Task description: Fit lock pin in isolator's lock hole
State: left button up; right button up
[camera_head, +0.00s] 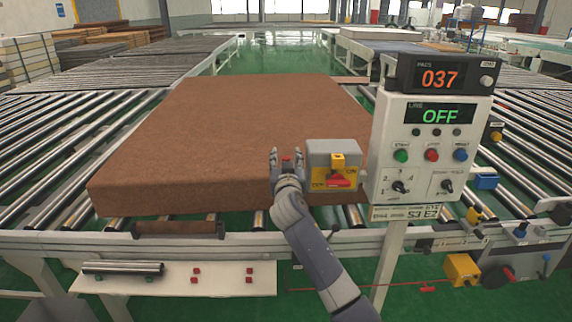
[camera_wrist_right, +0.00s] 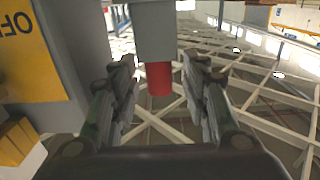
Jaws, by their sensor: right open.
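The isolator (camera_head: 322,150) is a grey box with a yellow front plate and a red handle (camera_head: 340,180), right of my right gripper (camera_head: 285,160). The handle looks turned level, between lettering on both sides. My right gripper is open beside the isolator's left side. A small red piece (camera_head: 287,157) shows at its fingers. In the right wrist view, a red cylinder (camera_wrist_right: 159,78), likely the lock pin, sticks out of a grey block (camera_wrist_right: 155,32) between the spread fingers, with gaps on both sides. The isolator's yellow plate (camera_wrist_right: 25,50) with OFF lettering shows at left. I cannot see the lock hole. My left gripper is not in view.
A brown mattress (camera_head: 225,130) lies on the rollers behind my gripper. A control panel (camera_head: 430,155) reading OFF stands right of the isolator, under a display (camera_head: 440,77) reading 037. A front shelf (camera_head: 220,280) holds a metal roller and several small red pieces.

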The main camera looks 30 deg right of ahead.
grip_shut()
